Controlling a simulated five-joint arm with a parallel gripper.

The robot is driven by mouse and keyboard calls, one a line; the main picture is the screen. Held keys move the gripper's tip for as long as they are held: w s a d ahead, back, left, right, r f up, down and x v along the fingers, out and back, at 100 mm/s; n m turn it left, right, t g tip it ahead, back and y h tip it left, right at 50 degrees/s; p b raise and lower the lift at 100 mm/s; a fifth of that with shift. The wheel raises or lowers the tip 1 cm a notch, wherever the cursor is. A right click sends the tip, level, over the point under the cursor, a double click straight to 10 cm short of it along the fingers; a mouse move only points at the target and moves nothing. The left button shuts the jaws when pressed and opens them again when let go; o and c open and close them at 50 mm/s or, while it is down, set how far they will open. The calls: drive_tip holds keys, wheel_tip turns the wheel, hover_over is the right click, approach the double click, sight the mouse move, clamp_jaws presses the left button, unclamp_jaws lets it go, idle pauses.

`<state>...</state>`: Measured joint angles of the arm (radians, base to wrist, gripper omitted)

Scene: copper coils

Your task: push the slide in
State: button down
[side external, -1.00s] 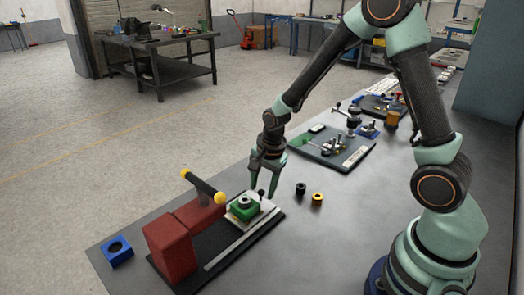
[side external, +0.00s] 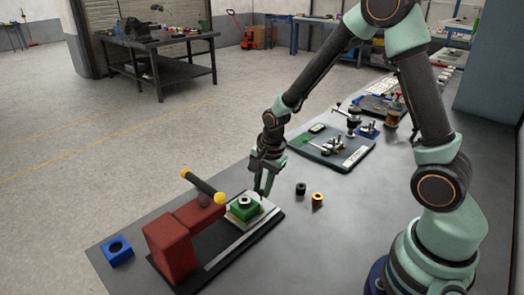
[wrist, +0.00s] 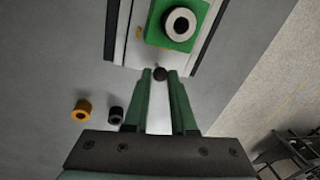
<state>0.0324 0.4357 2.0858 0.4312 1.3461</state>
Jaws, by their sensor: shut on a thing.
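The slide (side external: 235,224) is a pale metal plate on a dark base, in front of a red press. It carries a green block (side external: 241,213) with a ring-shaped coil on top; the block (wrist: 160,39) is at the top of the wrist view. A small black knob (wrist: 159,74) stands at the slide's near end. My gripper (side external: 263,194) points down at that end, and its fingers (wrist: 159,75) are closed around the knob. The fingers hide most of the knob in the side view.
The red press (side external: 170,245) with a black, yellow-tipped lever (side external: 202,187) stands at the left end of the base. A black ring (side external: 300,188) and a yellow ring (side external: 317,199) lie to the right. A blue block (side external: 117,251) sits far left. A fixture board (side external: 330,150) lies behind.

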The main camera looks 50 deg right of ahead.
sight(240, 208)
idle(0.9)
drive_tip(key=a, duration=0.8)
drive_tip(key=c, duration=0.7)
unclamp_jaws()
drive_tip(key=shift+c, duration=0.2)
drive_tip(key=shift+r, duration=0.1)
wheel_tip(240, 208, up, 12)
drive_tip(key=s, duration=0.2)
drive_tip(key=shift+s+d, duration=0.2)
drive_tip(key=shift+d, duration=0.05)
